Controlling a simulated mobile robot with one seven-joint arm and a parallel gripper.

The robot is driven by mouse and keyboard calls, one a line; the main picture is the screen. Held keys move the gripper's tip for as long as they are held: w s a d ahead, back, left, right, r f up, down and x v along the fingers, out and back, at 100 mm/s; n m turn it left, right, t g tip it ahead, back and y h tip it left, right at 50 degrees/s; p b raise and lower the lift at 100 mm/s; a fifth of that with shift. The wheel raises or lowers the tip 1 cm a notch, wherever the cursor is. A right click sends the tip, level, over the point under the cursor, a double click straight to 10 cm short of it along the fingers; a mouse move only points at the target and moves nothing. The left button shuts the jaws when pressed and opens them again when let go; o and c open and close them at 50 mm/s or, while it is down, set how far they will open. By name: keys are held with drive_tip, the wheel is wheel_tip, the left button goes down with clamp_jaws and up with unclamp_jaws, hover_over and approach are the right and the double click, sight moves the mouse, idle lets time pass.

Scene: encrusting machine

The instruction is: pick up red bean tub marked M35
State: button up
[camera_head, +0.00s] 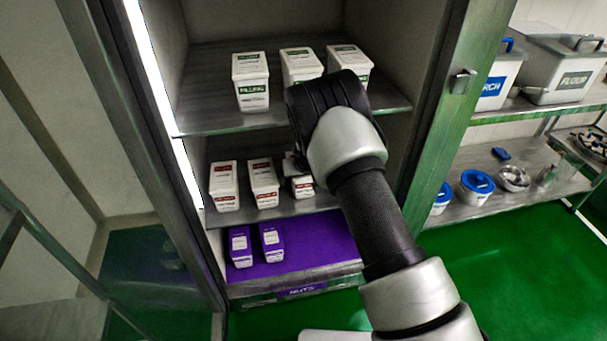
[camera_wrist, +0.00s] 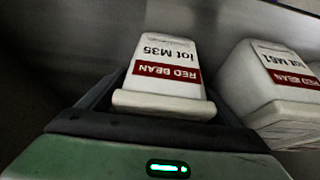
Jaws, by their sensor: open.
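The red bean tub marked lot M35 (camera_wrist: 170,60) is white with a red label, and appears upside down in the wrist view. My gripper (camera_wrist: 163,95) is open, with its dark fingers on either side of this tub. I cannot tell whether they touch it. In the head view my arm hides most of my gripper, which reaches to the middle shelf by the rightmost, partly covered tub (camera_head: 302,187). The lot marks are too small to read there.
A second red bean tub (camera_wrist: 275,85), its lot reading like M61, stands close on the right in the wrist view. More red-label tubs (camera_head: 223,186) stand left on the middle shelf. Green-label tubs (camera_head: 251,82) are above, purple ones (camera_head: 240,247) below. The cabinet's side post (camera_head: 450,110) is right.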

drive_tip(key=c, duration=1.6)
drive_tip(key=shift+r, duration=0.15)
drive_tip(key=shift+c, duration=1.4)
drive_tip(key=shift+r, duration=0.1)
